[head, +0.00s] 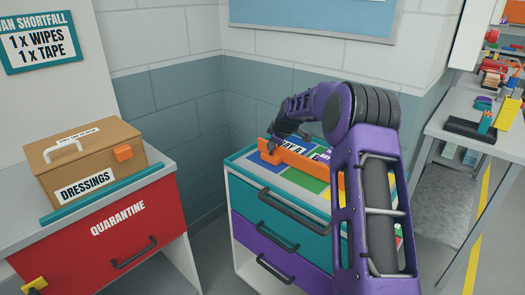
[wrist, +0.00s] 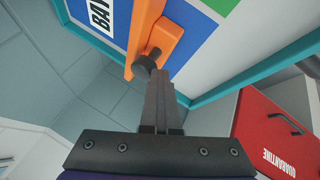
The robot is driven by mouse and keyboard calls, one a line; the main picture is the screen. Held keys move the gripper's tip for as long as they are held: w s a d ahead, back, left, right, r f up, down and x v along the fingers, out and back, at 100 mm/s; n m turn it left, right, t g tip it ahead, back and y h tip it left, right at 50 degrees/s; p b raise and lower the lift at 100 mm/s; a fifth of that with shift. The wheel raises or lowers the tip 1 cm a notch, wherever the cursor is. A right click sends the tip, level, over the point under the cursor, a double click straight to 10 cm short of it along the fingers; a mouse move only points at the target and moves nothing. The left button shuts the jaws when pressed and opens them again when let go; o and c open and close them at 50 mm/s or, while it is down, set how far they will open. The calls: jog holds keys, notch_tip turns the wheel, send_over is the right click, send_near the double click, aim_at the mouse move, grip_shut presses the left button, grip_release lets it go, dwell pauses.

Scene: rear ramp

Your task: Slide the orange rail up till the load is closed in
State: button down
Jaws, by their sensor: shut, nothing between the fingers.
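The orange rail (head: 310,162) lies along the top of the teal and purple drawer unit (head: 282,207), partly hidden behind my arm. In the wrist view the rail (wrist: 143,38) carries an orange block with a dark round knob (wrist: 146,62). My gripper (wrist: 161,78) is shut and empty, its fingertips close beside the knob; I cannot tell whether they touch. In the head view my gripper (head: 275,146) is at the rail's left end, small and dark. I cannot make out a load; my arm hides part of the top.
The unit's top has blue and green panels and a partly hidden "BAY" label (wrist: 101,17). A red quarantine cabinet (head: 110,240) with a cardboard dressings box (head: 85,165) stands left. Walls close the corner behind. A cluttered bench (head: 470,125) stands right.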

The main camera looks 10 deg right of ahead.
jog(key=shift+w+d+p, duration=0.3)
jog(key=shift+w+d, duration=0.4)
jog(key=shift+d, duration=0.25)
jog(key=shift+w+d+p, duration=0.3)
jog(key=shift+w+d, duration=0.35)
jog(key=shift+d, duration=0.35)
jog(key=shift+w+d+p, duration=0.3)
jog(key=shift+w+d, duration=0.4)
jog(key=shift+d, duration=0.25)
jog(key=shift+a+f, duration=0.1)
